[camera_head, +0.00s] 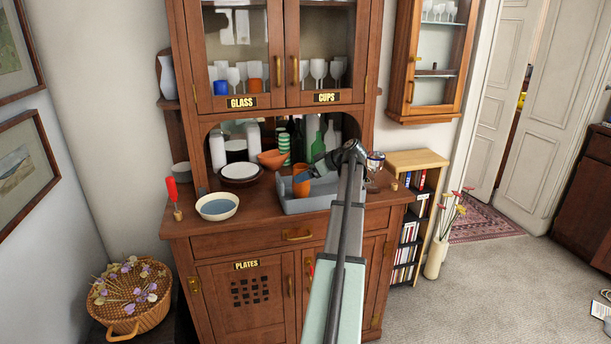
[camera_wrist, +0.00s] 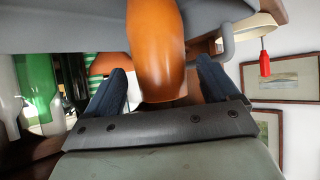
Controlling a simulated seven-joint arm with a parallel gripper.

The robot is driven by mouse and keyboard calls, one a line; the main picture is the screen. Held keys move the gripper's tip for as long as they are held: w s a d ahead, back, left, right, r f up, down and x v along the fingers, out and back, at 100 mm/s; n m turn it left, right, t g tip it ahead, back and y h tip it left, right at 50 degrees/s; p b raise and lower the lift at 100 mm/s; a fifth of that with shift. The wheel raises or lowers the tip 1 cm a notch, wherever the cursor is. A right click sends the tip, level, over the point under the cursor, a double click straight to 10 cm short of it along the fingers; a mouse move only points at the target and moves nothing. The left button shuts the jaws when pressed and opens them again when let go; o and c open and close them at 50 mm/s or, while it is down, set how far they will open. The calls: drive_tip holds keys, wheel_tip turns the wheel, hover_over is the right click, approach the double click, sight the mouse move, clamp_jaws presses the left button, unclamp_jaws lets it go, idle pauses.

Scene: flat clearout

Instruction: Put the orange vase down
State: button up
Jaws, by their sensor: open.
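The orange vase (camera_head: 301,184) is at the grey tray (camera_head: 308,206) on the cabinet's counter, seen in the head view. Its base is hidden, so I cannot tell whether it rests in the tray. My gripper (camera_head: 319,168) is beside the vase, reaching in from the right. In the wrist view the vase (camera_wrist: 155,50) sits between the two dark fingers of my gripper (camera_wrist: 160,85). The fingers are open, with a gap showing on the right side of the vase. The tray also shows at the top of the wrist view (camera_wrist: 60,28).
An orange bowl (camera_head: 272,159), stacked plates (camera_head: 240,173) and green bottles (camera_head: 318,147) stand close behind the tray. A cream bowl (camera_head: 217,207) and a red-handled tool (camera_head: 172,190) are to the left. Bare counter lies between the cream bowl and the tray.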

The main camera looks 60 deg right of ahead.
drive_tip(key=v, duration=1.1)
